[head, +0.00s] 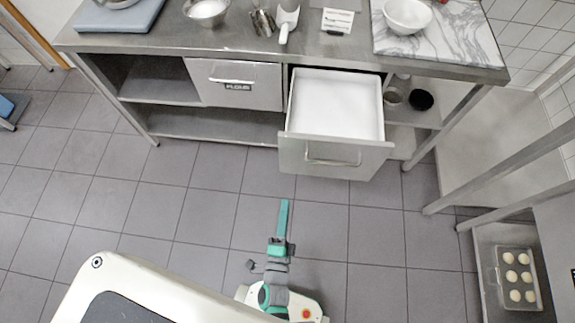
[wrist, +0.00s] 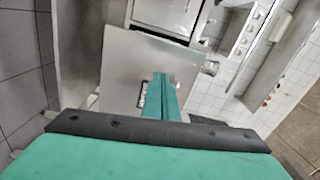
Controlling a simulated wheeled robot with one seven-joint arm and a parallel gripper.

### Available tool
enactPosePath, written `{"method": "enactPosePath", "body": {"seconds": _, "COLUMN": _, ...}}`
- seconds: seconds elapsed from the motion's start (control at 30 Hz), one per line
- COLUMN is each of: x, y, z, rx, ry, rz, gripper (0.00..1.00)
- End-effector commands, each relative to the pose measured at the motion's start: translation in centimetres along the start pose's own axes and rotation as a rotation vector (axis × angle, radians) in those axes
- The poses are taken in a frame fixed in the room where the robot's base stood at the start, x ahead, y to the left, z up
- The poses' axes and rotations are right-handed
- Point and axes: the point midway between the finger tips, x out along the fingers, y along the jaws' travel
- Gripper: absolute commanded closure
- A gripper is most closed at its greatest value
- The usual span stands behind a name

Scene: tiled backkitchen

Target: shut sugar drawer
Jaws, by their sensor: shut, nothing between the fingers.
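The sugar drawer (head: 370,158) is pulled well out of the steel counter, right of centre in the head view. Its inside looks plain white, and its grey front panel has a bar handle.
A closed drawer labelled FLOUR (head: 240,90) is left of the open one. The counter top (head: 330,55) carries bowls, a scoop and a marble board (head: 440,40). A steel rack with a tray of pale round pieces (head: 517,275) stands right. Floor before the counter is clear.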

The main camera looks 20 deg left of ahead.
Motion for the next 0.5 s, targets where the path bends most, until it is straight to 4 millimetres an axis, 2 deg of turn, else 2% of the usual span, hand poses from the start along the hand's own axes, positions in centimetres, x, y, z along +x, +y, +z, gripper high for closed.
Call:
{"method": "enactPosePath", "body": {"seconds": 0.03, "x": 0.7, "y": 0.4, "z": 0.6, "rx": 0.048, "ry": -0.006, "rz": -0.005, "gripper": 1.0}}
{"method": "enactPosePath", "body": {"seconds": 0.17, "x": 1.6, "y": 0.9, "z": 1.1, "rx": 0.124, "ry": -0.007, "rz": -0.01, "gripper": 1.0}}
{"method": "enactPosePath", "body": {"seconds": 0.37, "x": 3.3, "y": 0.9, "z": 1.0, "rx": 0.136, "ry": -0.004, "rz": -0.012, "gripper": 1.0}}
{"method": "enactPosePath", "body": {"seconds": 0.5, "x": 5.7, "y": 0.9, "z": 1.0, "rx": 0.135, "ry": -0.002, "rz": -0.013, "gripper": 1.0}}
